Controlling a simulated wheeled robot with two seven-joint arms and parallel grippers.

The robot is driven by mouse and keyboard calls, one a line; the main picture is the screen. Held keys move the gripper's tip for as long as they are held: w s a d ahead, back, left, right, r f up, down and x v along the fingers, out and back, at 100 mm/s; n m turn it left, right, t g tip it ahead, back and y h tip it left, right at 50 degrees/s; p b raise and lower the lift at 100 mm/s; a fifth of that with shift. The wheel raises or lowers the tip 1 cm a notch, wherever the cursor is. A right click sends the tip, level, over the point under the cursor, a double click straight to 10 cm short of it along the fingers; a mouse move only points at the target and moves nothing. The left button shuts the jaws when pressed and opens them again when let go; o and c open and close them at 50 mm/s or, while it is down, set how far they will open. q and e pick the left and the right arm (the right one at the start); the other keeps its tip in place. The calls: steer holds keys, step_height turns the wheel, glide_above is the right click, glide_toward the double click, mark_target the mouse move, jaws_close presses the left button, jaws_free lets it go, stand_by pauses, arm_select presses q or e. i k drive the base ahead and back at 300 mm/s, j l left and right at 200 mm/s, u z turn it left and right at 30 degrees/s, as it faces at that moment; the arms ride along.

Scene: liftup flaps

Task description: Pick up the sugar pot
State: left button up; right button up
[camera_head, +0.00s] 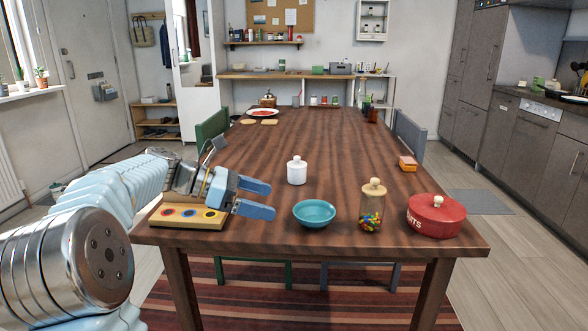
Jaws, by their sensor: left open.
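The sugar pot (297,172) looks to be the small white lidded pot with a knob on top. It stands upright on the wooden table, a little back from the front edge. My left gripper (264,199) comes in from the left, with its two blue fingers spread apart and nothing between them. Its fingertips are to the left of the white pot and nearer the front edge, apart from it. My right gripper is not in view.
A teal bowl (314,213) stands in front of the pot. A glass jar of colourful sweets (371,207) and a red lidded tin (435,215) stand to the right. A wooden board with coloured circles (188,214) lies under my left gripper. The table's middle (325,140) is clear.

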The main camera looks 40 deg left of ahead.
mark_target(295, 176)
steer(key=i+j, duration=0.35)
steer(key=j, duration=0.15)
steer(key=i+j, duration=0.35)
steer(key=j, duration=0.15)
